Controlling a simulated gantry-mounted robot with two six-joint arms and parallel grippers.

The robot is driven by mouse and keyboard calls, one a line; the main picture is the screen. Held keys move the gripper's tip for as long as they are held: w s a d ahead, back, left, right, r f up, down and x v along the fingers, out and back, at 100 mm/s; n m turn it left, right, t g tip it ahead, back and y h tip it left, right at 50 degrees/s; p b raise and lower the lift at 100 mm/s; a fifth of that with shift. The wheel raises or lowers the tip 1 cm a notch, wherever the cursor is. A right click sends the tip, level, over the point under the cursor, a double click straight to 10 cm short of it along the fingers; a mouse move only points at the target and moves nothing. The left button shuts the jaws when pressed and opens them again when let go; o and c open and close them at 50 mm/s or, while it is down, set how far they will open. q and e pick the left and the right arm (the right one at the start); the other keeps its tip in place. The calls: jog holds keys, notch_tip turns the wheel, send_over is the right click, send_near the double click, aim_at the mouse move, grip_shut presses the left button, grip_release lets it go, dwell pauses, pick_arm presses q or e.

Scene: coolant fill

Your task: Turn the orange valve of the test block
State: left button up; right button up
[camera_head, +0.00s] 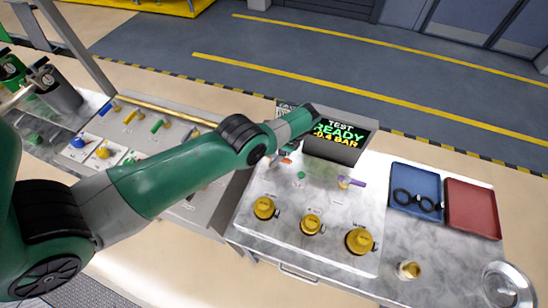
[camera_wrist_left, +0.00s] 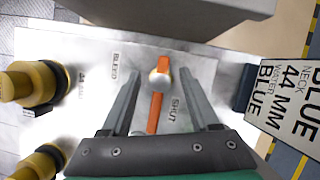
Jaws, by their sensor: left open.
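The orange valve (camera_wrist_left: 155,110) is on the pale plate of the test block (camera_wrist_left: 195,55), in the left wrist view. Its handle runs up and down that picture around a pale hub, its long end towards my palm. A "SHUT" label is right of it and a "BLEED" label left. My left gripper (camera_wrist_left: 160,76) is open, with one finger on each side of the valve and gaps visible. In the head view a bit of the orange handle (camera_head: 286,160) shows beside my left gripper (camera_head: 281,152), partly hidden. My right gripper is not in view.
A display (camera_head: 338,134) reads "TEST READY -0.4 BAR". A purple-handled valve (camera_head: 351,182) and several yellow caps (camera_head: 311,224) are on the block. A blue tray (camera_head: 416,177) with black rings and an empty red tray (camera_head: 472,208) are at right. A label card (camera_wrist_left: 288,100) stands nearby.

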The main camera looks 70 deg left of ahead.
pick_arm(q)
jog(key=shift+s+f, duration=0.1)
jog(key=shift+f, duration=0.1)
grip_shut()
